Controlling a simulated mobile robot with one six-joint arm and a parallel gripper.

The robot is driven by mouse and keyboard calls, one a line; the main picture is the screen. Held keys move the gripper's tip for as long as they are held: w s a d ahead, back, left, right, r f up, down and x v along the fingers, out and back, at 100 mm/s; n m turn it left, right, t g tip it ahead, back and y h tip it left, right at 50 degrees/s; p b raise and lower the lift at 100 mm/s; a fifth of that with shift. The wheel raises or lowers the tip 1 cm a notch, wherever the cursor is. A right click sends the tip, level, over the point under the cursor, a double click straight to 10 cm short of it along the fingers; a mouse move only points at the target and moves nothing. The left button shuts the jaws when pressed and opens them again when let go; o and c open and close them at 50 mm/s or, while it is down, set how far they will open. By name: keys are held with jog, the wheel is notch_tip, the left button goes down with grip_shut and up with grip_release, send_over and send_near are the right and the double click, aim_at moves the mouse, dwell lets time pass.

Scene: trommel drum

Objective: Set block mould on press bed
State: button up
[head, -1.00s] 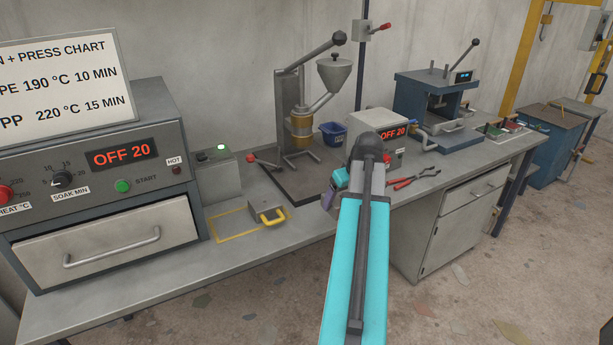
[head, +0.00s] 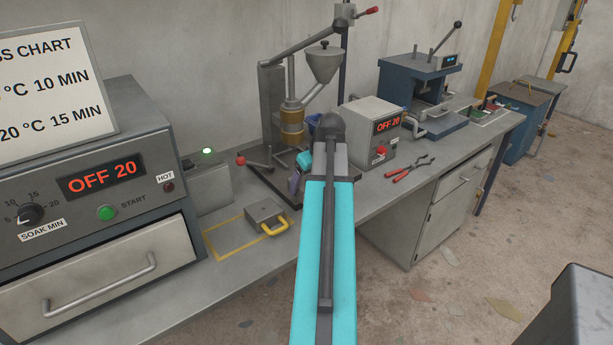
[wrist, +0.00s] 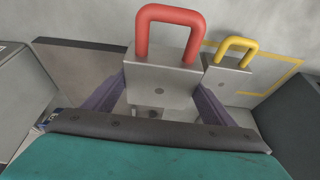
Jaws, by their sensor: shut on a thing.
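My gripper (wrist: 158,98) is shut on a grey block mould (wrist: 160,78) with a red handle (wrist: 168,14), one purple finger on each side of it. In the head view, only part of my gripper (head: 295,181) shows beside my arm, and the held mould is hidden there. A lever press (head: 291,115) with a hopper stands just behind my gripper; its bed is a dark plate (head: 262,172), partly covered by my arm. The dark plate (wrist: 75,68) also shows at the left in the wrist view. A blue press (head: 422,85) stands farther right.
A second block mould (head: 263,211) with a yellow handle sits by a yellow marked outline on the bench, close to the held mould. A red-knobbed lever (head: 241,159), a grey controller box (head: 371,132) and red-handled pliers (head: 412,169) are nearby. The oven (head: 95,185) stands left.

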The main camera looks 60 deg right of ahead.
jog(key=shift+w+r, duration=0.1)
jog(key=shift+w, duration=0.3)
jog(key=shift+w+d+f+p, duration=0.25)
jog(key=shift+w+d+p, duration=0.5)
jog(key=shift+d, duration=1.75)
jog(key=shift+w+d+f+p, duration=0.35)
jog(key=shift+w+d, duration=0.55)
jog(key=shift+d, duration=1.6)
jog(key=shift+w+d+f+p, duration=0.15)
jog(key=shift+w+d+p, duration=0.65)
jog(key=shift+d, duration=1.7)
jog(key=shift+f+p, duration=0.6)
jog(key=shift+f, duration=1.15)
jog(key=shift+f, duration=0.15)
jog(key=o, duration=1.5)
jog(key=b+v, duration=0.2)
jog(key=v, duration=1)
